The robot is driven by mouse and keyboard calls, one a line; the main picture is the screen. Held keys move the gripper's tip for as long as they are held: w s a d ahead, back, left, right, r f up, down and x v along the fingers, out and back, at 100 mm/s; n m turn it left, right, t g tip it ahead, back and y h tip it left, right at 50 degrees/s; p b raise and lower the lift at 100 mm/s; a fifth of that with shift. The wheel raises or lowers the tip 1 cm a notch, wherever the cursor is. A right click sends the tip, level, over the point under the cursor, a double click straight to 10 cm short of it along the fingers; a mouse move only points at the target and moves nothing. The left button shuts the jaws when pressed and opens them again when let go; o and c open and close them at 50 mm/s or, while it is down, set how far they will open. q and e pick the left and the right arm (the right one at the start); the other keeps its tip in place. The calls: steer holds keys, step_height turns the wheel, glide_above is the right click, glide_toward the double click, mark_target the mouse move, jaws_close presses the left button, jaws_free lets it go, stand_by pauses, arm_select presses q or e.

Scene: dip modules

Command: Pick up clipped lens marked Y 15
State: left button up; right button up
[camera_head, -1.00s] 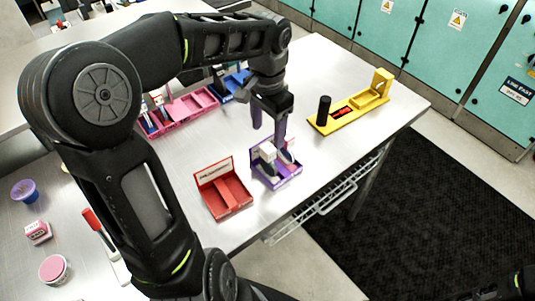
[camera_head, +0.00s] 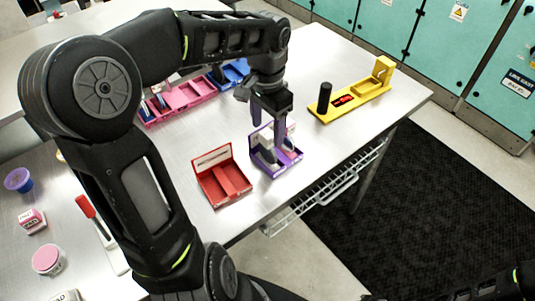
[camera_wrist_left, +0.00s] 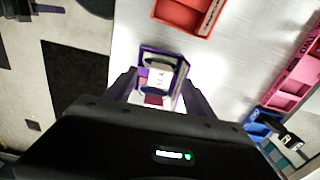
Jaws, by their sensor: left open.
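A purple box (camera_head: 290,161) stands near the table's front edge, holding whitish and dark clipped pieces. In the left wrist view, a white piece with a dark lens (camera_wrist_left: 158,76) sits in the purple box (camera_wrist_left: 182,72); its marking is too small to read. My left gripper (camera_head: 268,138) is open, its purple fingers pointing down at the box. In the left wrist view, the fingers (camera_wrist_left: 160,92) are on either side of the box's contents. The fingertips partly hide the pieces, and I cannot tell if they touch. My right gripper does not show clearly.
A red two-slot box (camera_head: 222,180) stands left of the purple box. Pink (camera_head: 185,98) and blue (camera_head: 232,73) trays lie behind. A yellow fixture (camera_head: 358,97) with a black post stands at the right. Bare table lies between the purple box and fixture.

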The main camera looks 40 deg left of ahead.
mark_target(267, 134)
arm_select(q)
step_height(267, 134, down, 4)
steer(key=shift+f+b, duration=0.1)
steer(key=shift+b, duration=1.1)
steer(key=shift+c, duration=0.2)
steer(key=c, duration=1.1)
steer(key=shift+s, duration=0.1)
jaws_close()
